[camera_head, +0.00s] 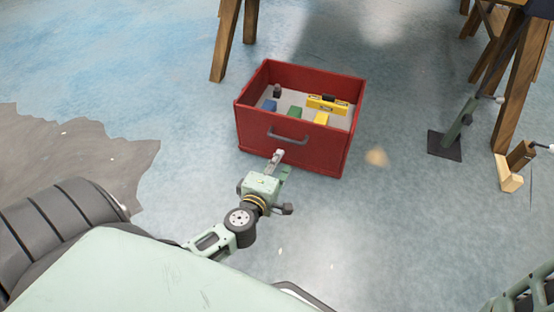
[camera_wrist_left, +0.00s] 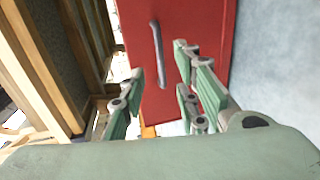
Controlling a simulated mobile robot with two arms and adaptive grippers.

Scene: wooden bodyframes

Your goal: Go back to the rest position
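My left gripper (camera_head: 281,163) is in front of the red box (camera_head: 258,133), close to its front wall and just below the grey handle (camera_head: 288,138). In the left wrist view the left gripper (camera_wrist_left: 160,85) has its fingers apart with nothing between them. The handle (camera_wrist_left: 157,52) shows beyond the fingertips on the red front wall (camera_wrist_left: 190,20). Whether the fingertips touch the box cannot be told. My right gripper is not in view; only a piece of my right arm shows at the lower right corner of the head view.
A dark stand (camera_head: 445,145) and a wooden piece (camera_head: 509,175) are at right.

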